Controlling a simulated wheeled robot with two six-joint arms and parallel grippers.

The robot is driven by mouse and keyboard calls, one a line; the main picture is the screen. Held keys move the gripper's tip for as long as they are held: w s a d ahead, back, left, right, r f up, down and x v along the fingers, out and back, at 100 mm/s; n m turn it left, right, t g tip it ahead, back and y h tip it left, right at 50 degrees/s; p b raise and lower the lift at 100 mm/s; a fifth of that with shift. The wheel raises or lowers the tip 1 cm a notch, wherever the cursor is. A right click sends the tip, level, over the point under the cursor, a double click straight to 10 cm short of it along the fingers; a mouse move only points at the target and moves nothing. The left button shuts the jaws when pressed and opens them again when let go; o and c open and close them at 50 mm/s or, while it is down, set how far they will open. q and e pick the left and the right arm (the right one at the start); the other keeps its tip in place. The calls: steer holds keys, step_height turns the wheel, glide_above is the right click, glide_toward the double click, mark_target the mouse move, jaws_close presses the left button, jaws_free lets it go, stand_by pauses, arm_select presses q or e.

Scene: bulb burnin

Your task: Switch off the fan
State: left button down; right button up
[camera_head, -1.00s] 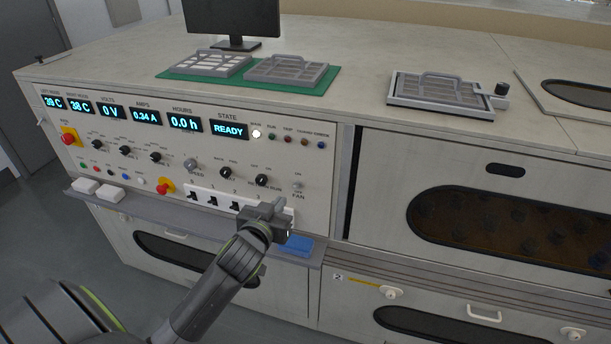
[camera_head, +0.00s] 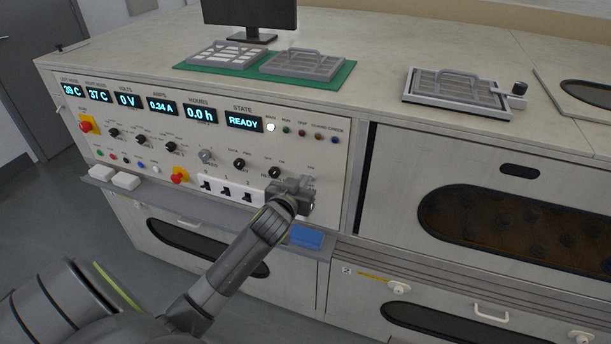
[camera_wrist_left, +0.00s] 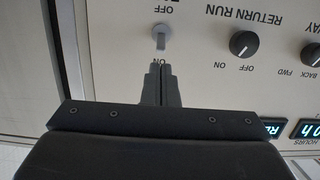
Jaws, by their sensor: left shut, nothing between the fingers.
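In the left wrist view, which shows the panel upside down, the fan's small grey toggle switch (camera_wrist_left: 161,37) sits between an OFF label and an ON label. The tips of my left gripper (camera_wrist_left: 160,69) are shut and empty, close to the switch on its ON side and partly over the ON label. In the head view my left gripper (camera_head: 308,187) is at the lower right of the control panel (camera_head: 330,150) and hides the switch. My right gripper is not in view.
The RETURN RUN knob (camera_wrist_left: 244,43) is beside the fan switch. Several black switches on a white plate (camera_head: 232,194) and a red knob (camera_head: 180,176) lie left of the gripper. A shelf (camera_head: 215,207) with a blue block (camera_head: 305,237) juts out below.

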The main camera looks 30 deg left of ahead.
arm_select(q)
steer(key=shift+x, duration=1.4)
